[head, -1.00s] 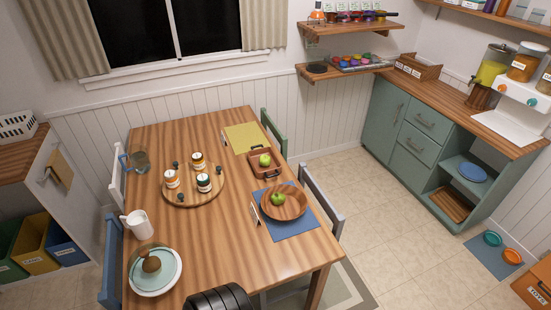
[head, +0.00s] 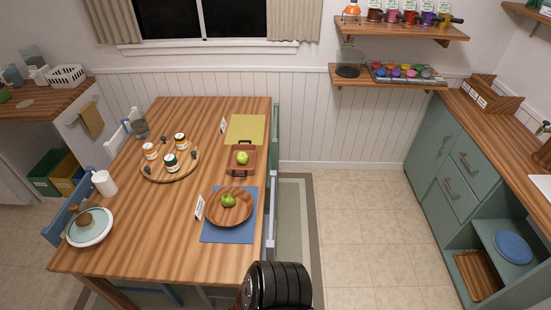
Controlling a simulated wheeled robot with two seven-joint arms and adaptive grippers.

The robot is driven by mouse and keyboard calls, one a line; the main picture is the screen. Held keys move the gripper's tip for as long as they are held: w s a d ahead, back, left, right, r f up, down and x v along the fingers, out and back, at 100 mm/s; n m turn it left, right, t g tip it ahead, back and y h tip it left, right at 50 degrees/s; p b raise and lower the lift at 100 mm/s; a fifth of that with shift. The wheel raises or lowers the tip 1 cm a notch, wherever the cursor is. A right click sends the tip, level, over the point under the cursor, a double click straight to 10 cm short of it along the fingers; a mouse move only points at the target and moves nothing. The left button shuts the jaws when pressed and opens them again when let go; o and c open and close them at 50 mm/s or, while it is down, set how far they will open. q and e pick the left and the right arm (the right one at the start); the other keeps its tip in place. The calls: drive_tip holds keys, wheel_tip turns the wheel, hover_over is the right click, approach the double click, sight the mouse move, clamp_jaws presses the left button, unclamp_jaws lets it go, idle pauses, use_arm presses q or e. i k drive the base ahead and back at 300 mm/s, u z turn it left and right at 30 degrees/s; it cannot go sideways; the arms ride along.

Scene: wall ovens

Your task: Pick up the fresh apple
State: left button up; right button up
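Two green apples show on the wooden dining table (head: 125,240). One green apple (head: 242,158) lies in a small brown tray with dark handles (head: 234,170). The other green apple (head: 228,201) lies in a round wooden bowl (head: 240,213) on a blue placemat (head: 226,235). A small white card stands beside the bowl and another near the yellow placemat; their writing is too small to read, so I cannot tell which apple is fresh. A black ribbed part, apparently of my arm, shows at the bottom edge; no gripper fingers are visible.
A round board (head: 187,172) with several jars, a white pitcher (head: 104,183) and a covered plate (head: 89,228) stand on the table's left half. Chairs line its sides. Clear tiled floor (head: 365,220) lies between the table and green cabinets (head: 431,150).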

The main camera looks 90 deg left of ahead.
sight(242, 157)
drive_tip(key=i, duration=0.95)
drive_tip(key=u, duration=2.35)
drive_tip(key=i, duration=2.25)
drive_tip(key=u, duration=2.15)
drive_tip(key=i, duration=0.35)
drive_tip(key=u, duration=1.25)
